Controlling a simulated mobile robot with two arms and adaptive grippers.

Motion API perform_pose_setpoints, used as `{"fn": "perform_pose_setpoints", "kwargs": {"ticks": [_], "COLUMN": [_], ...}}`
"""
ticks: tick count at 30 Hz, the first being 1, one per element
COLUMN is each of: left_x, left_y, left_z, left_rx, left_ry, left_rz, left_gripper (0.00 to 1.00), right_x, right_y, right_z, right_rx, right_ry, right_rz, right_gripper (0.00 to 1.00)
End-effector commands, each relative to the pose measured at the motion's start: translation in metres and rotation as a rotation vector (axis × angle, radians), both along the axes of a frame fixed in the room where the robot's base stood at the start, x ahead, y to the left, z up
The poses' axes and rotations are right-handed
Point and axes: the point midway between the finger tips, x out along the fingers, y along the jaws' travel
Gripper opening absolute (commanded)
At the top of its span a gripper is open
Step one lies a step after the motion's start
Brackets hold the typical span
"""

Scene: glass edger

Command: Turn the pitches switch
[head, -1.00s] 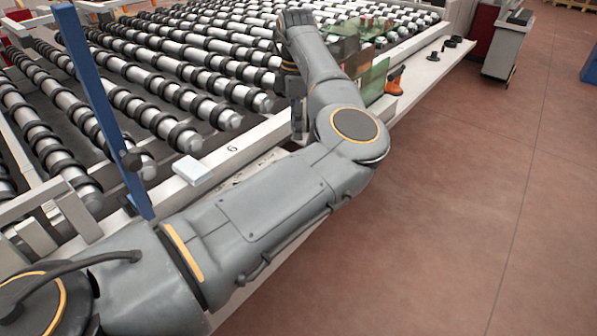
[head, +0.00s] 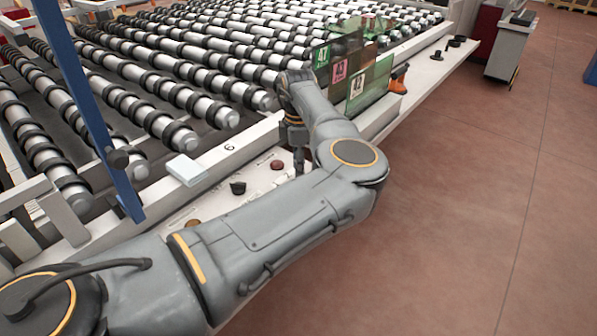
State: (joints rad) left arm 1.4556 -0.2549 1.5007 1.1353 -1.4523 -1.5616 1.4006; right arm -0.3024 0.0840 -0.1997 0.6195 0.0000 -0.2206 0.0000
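A white control strip (head: 215,203) runs along the machine's front edge, partly behind my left arm. On it are a black knob-like switch (head: 238,188), a dark red button (head: 277,165) and a brownish round button (head: 193,222). No label is readable, so I cannot tell which control is the pitches switch. My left gripper (head: 299,167) points down over the strip, just right of the red button and apart from the black switch. Its fingers look narrow and are partly hidden by my own arm; whether they are open is unclear. My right gripper is out of view.
The roller conveyor (head: 180,75) fills the back. Numbered glass panes (head: 356,88) stand right of my gripper, near an orange-and-black tool (head: 399,78). A blue post (head: 82,105) rises at left. A pale block (head: 187,169) sits on the rail. The floor at right is clear.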

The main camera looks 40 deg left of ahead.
Motion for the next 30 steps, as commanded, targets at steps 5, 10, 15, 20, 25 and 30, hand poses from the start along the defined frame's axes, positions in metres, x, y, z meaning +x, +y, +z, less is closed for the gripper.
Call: {"fn": "perform_pose_setpoints", "kwargs": {"ticks": [5,10,15,20,25,30], "left_x": [0.0,0.0,0.0,0.0,0.0,0.0], "left_y": [0.0,0.001,0.001,0.0,0.0,0.0], "left_z": [-0.02,-0.025,-0.026,-0.025,-0.025,-0.024], "left_rx": [0.0,0.001,0.001,0.001,0.001,0.001], "left_ry": [0.0,-0.001,-0.001,-0.001,-0.001,0.001], "left_rz": [0.001,0.001,0.001,0.001,0.001,-0.007], "left_gripper": [0.34,0.34,0.34,0.1,0.0,0.0], "right_x": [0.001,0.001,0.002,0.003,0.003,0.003], "right_y": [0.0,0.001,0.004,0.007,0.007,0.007], "right_z": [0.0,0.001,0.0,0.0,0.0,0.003], "right_rx": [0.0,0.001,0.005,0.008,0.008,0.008], "right_ry": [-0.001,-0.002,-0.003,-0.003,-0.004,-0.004], "right_rz": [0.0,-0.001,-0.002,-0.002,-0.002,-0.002], "right_gripper": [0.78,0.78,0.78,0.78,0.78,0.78]}}
